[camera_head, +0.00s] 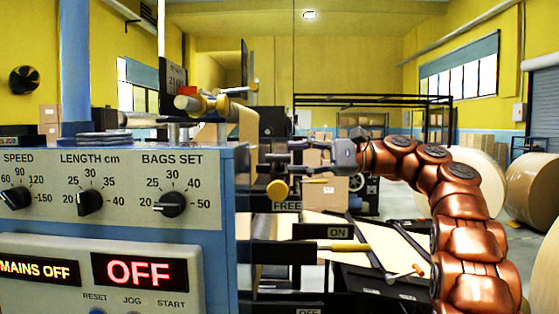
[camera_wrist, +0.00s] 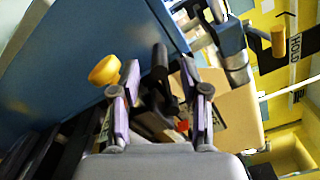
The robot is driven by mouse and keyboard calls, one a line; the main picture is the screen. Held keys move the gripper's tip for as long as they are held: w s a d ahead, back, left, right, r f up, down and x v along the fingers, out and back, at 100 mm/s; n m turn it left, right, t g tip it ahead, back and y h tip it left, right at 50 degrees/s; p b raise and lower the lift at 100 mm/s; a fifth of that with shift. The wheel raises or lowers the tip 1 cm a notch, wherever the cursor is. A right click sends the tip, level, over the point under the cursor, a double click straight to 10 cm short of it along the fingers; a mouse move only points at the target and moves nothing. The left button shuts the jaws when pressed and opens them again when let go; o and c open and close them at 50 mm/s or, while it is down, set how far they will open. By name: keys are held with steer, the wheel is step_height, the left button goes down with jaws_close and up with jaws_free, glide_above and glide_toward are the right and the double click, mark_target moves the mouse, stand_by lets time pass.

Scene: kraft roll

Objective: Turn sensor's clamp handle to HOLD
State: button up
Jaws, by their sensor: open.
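A round yellow knob (camera_head: 277,188) stands just above a FREE label (camera_head: 287,205), beside the right side of the blue machine; it seems to be the clamp handle's grip, but I cannot tell for certain. My gripper (camera_head: 272,158) is open, just above it and pointing left. In the wrist view, my gripper's fingers (camera_wrist: 160,80) are spread, with a dark bar (camera_wrist: 161,75) between or behind them. A yellow knob (camera_wrist: 105,70) is beside the left finger. The sensor itself is not clear.
The blue machine's control panel (camera_head: 110,190) fills the left, with dials and a red OFF display (camera_head: 138,271). A yellow handle (camera_head: 340,246) lies by an ON label (camera_head: 337,232) below my gripper. Large paper rolls (camera_head: 535,190) stand at right.

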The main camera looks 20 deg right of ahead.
mark_target(281, 158)
steer(key=shift+x, duration=2.15)
steer(key=shift+c, duration=0.2)
jaws_close()
